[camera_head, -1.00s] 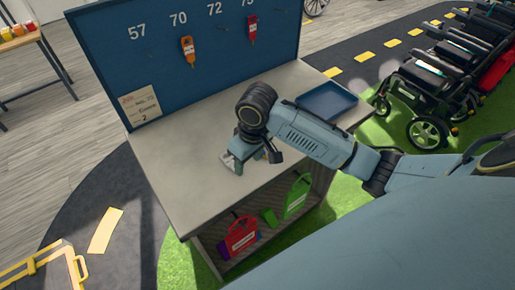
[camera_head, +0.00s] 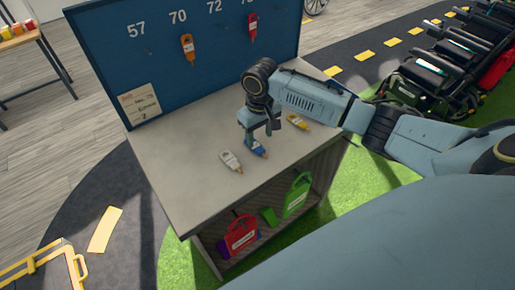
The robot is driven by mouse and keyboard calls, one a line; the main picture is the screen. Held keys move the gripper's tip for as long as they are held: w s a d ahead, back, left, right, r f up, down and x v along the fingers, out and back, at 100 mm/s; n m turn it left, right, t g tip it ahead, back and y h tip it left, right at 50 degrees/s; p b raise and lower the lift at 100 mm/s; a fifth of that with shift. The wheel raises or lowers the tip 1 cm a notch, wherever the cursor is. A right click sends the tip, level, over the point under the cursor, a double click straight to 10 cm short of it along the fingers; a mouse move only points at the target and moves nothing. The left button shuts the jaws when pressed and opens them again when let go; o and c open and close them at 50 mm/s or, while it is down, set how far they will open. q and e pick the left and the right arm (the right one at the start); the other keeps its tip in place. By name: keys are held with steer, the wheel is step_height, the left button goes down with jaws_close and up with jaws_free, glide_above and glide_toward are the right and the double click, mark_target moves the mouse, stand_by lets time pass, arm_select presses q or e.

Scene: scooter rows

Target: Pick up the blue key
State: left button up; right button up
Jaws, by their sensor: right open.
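The blue key (camera_head: 257,149) lies on the light grey counter top (camera_head: 185,165), with its upper end partly covered by my right gripper (camera_head: 259,137). The right gripper points down at the blue key with its jaws open. Whether it touches the key is unclear. My left gripper is not in view.
A blue pegboard (camera_head: 125,55) stands behind the counter, with an orange key (camera_head: 188,48) and a red key (camera_head: 252,27) hanging on it. Scooters (camera_head: 440,75) stand at right.

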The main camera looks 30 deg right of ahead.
mark_target(260, 149)
step_height(260, 149, down, 5)
steer(key=shift+s+f, duration=0.1)
steer(key=shift+f, duration=0.05)
steer(key=c, duration=0.9)
step_height(260, 149, up, 10)
stand_by(0.3)
